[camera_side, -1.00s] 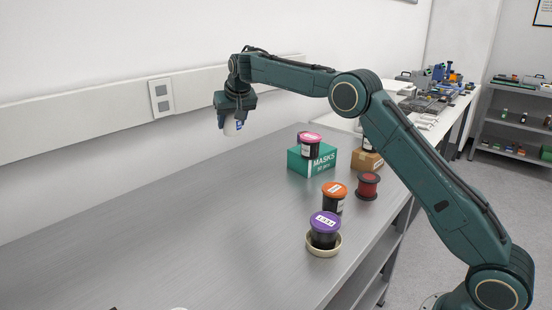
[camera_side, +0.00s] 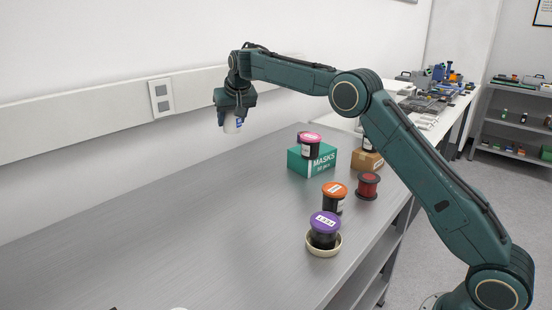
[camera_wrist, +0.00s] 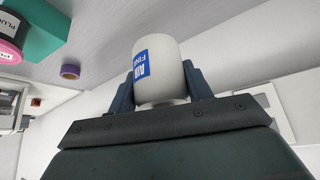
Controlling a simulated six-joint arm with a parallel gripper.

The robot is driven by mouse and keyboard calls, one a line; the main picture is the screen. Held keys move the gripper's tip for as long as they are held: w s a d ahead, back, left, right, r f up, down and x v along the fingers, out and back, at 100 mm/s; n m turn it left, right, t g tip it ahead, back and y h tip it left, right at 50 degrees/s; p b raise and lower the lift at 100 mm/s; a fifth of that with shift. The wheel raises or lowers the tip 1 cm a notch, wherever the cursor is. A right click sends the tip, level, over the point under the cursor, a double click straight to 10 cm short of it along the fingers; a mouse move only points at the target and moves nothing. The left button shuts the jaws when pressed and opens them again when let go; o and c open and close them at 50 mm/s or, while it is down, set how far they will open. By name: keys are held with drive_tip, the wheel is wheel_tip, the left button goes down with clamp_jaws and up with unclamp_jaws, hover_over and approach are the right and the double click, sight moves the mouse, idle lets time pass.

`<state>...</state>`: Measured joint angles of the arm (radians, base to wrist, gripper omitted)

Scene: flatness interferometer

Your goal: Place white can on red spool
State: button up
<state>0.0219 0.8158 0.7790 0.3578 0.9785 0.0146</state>
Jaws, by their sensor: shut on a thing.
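The white can (camera_side: 232,123) with a blue label hangs in my gripper (camera_side: 232,112), above the left part of the bench and clear of it. In the wrist view the can (camera_wrist: 158,72) sits between the two fingers of my gripper (camera_wrist: 160,88), which are shut on it. The red spool (camera_side: 368,186), dark red with black flanges, stands upright on the bench near its right edge. My gripper is well to the left of the spool and higher. The spool's top looks empty.
An orange-topped canister (camera_side: 334,196) stands close to the spool. A purple-topped canister (camera_side: 324,229) sits in a cream dish (camera_side: 323,251). A pink-topped canister (camera_side: 309,143) stands on a green masks box (camera_side: 298,162). A cardboard box (camera_side: 368,160) is behind the spool.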

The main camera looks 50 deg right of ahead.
drive_tip(key=shift+s+a+f, duration=0.45)
drive_tip(key=shift+s+a, duration=0.1)
drive_tip(key=shift+s, duration=0.25)
drive_tip(key=s+a+f, duration=0.4)
drive_tip(key=s+f, duration=0.1)
drive_tip(key=s, duration=0.5)
drive_tip(key=r+m+g+h, duration=0.1)
drive_tip(key=m+g+h, duration=0.2)
drive_tip(key=m+g, duration=1.15)
hover_over(369, 177)
drive_tip(key=m+t, duration=0.5)
drive_tip(key=m, duration=0.1)
drive_tip(key=shift+n, duration=0.25)
drive_tip(key=shift+f, duration=2.05)
drive_tip(key=shift+f, duration=0.1)
drive_tip(key=shift+f, duration=1.9)
